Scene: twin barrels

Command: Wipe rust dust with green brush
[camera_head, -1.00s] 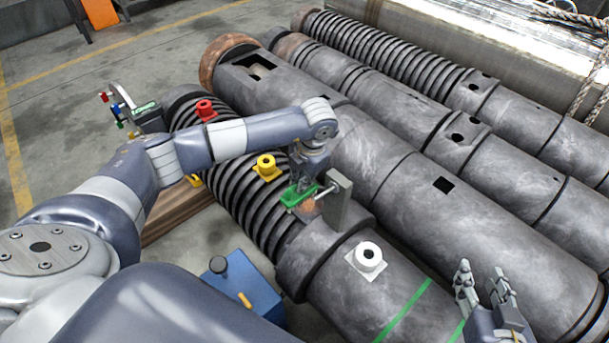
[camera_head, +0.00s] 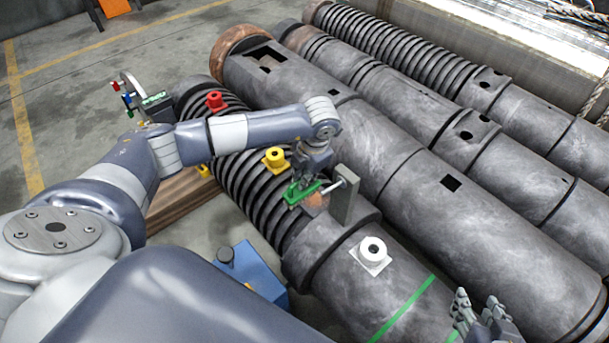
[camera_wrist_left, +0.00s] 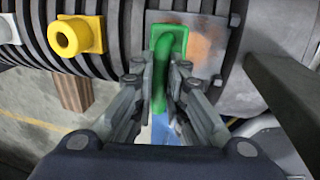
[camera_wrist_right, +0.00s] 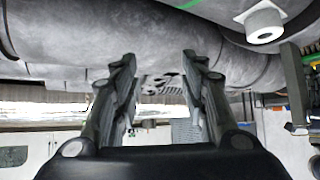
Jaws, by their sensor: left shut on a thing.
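My left gripper (camera_head: 305,178) is shut on the handle of the green brush (camera_head: 297,194). The brush lies against a flat plate on the near barrel; whether its bristles touch is hidden. In the left wrist view the green brush (camera_wrist_left: 162,70) sits between the fingers. An orange-brown rust dust patch (camera_wrist_left: 205,45) shows on the plate just right of the brush, and it also shows in the head view (camera_head: 315,201). My right gripper (camera_head: 478,308) is at the lower right over the near barrel. In the right wrist view its fingers (camera_wrist_right: 160,65) are apart and empty.
A grey post (camera_head: 345,195) with a side rod stands close right of the brush. A yellow fitting (camera_head: 275,158), a red fitting (camera_head: 215,101) and a white fitting (camera_head: 373,252) stick up from the near barrel. A blue box (camera_head: 252,272) stands on the floor in front.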

